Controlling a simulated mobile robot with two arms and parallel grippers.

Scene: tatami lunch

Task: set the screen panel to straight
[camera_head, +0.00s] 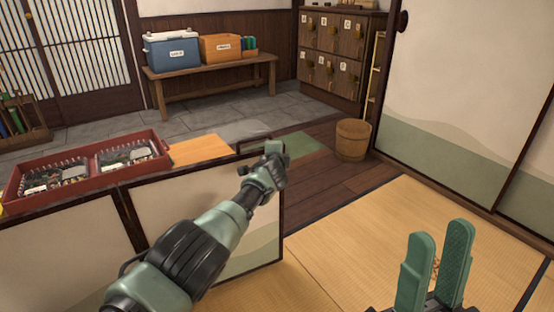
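The screen panel (172,202) is a low cream folding screen with a dark frame and a green wave pattern along its bottom. It stands upright across the left and middle, with dark uprights between its left section (70,245) and right section. My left arm crosses in front of it and hides part of it. My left gripper (275,150) is at the top right corner of the screen; whether it touches the frame or is closed on it is hard to see. My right gripper (435,268) is low at the right, over the tatami, with its green fingers apart and nothing between them.
A red tray (84,194) with lunch boxes sits behind the screen. A bench (213,67) with a blue cooler (172,52) and an orange box (220,47) stands at the back. A wooden bucket (352,140) is beyond the screen's right end. The tatami (350,235) at right is clear.

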